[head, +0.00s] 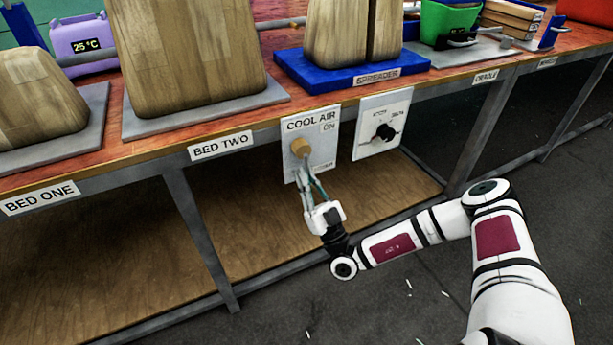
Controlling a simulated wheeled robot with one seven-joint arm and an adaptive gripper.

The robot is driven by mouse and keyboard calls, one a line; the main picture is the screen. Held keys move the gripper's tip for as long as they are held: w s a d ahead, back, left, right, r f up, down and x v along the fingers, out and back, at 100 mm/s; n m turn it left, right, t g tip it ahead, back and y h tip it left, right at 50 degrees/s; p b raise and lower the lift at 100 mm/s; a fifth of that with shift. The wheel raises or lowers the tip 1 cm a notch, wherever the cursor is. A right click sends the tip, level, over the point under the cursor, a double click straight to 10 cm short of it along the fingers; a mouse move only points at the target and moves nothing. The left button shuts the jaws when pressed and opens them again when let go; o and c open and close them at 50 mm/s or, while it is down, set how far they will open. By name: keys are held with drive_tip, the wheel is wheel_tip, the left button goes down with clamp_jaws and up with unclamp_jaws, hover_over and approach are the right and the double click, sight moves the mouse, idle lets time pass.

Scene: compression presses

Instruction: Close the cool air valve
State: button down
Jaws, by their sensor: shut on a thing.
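The cool air valve is a round tan knob (300,147) on a white panel (327,153) marked "COOL AIR" and "ON", fixed to the front of the bench. My gripper (303,162) reaches up to the knob from below, and its fingers are closed on the knob's lower part. The fingers hide part of the panel below the knob. The exact finger contact is too small to make out, and I cannot tell the knob's turned angle.
A second white panel with a black knob (385,132) is just right of the valve. Wooden blocks (190,50) and a blue spreader base (350,74) stand on the bench above. A bench leg (200,235) and lower shelf (110,265) lie left and below. Open floor lies right.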

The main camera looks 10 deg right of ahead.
drive_tip(key=c, duration=1.7)
unclamp_jaws()
drive_tip(key=v, duration=1.2)
drive_tip(key=shift+f, duration=0.1)
